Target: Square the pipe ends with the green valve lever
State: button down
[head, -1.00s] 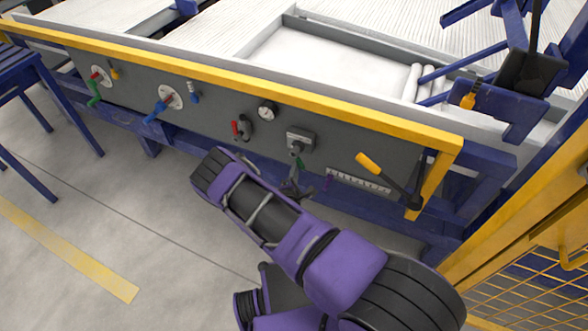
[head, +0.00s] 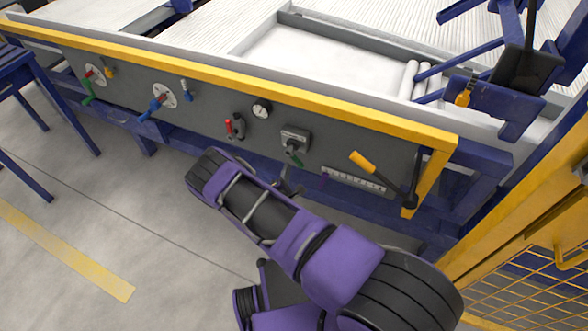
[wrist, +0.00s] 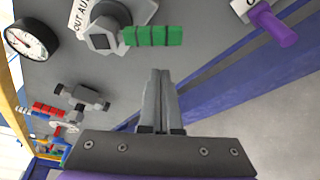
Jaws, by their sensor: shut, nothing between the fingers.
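A green-gripped lever (wrist: 152,36) sticks out from a grey and black valve hub on the dark panel, in the wrist view. It also shows small in the head view (head: 296,158), hanging down to the right from its hub. My gripper (wrist: 158,72) is shut and empty. In the wrist view its tips show just below the green grip, with a visible gap in the picture; the depth between them is unclear. In the head view my gripper (head: 291,187) is partly hidden by my arm. Another green lever (head: 88,99) with a red hub is at the panel's far left.
Between the green levers are a blue lever (head: 152,109), a red handle (head: 229,128) and a gauge (head: 261,109). A purple handle (wrist: 272,27) lies right of my fingers. A yellow-gripped lever (head: 363,161) sits farther right. A yellow rail (head: 215,82) tops the panel.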

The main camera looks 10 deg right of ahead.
jog(key=p+v, duration=0.2)
jog(key=v, duration=0.7)
jog(key=shift+s+a, duration=0.2)
jog(key=shift+a, duration=0.3)
jog(key=shift+f, duration=0.1)
dwell(0.7)
